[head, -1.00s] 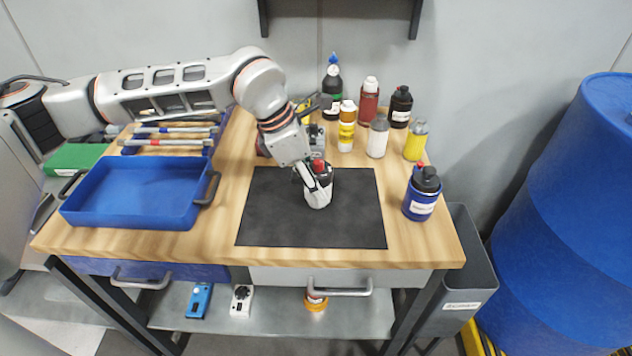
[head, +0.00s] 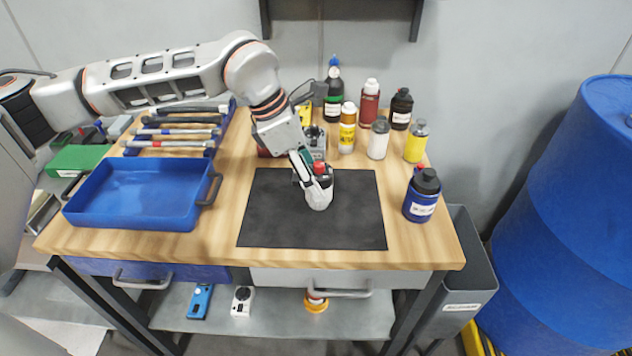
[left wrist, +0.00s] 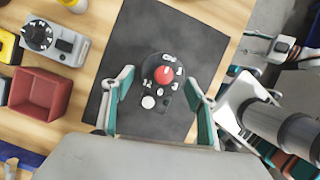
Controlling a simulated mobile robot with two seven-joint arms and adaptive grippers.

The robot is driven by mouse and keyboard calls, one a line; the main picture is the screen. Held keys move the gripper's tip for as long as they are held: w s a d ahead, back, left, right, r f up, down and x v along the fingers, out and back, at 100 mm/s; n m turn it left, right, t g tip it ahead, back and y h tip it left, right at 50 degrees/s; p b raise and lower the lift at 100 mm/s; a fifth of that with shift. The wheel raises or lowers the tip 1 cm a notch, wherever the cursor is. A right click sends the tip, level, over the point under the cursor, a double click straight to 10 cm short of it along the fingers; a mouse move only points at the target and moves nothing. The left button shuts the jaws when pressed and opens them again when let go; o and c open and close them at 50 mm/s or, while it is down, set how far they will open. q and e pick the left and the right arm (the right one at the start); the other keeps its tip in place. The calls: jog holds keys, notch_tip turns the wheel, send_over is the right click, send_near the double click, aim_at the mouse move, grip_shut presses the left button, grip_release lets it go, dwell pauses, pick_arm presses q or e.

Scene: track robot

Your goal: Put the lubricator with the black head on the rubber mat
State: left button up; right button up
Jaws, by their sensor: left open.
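The lubricator (head: 320,200) has a pale body and a black head with a red knob. My left gripper (head: 318,184) is at the lubricator from above and behind. In the left wrist view my left gripper (left wrist: 160,97) is open, one finger on each side of the head, with gaps visible.
A blue bottle (head: 420,198) stands right of the mat. Several bottles, including a red one (head: 369,104), stand behind it. A blue tray (head: 135,222) is at left. In the left wrist view a red bin (left wrist: 45,95) lies beside the mat. The mat's front is clear.

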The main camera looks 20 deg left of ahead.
pick_arm(q)
jog(key=v, duration=0.9)
jog(key=shift+p, duration=0.35)
jog(key=shift+s, duration=0.1)
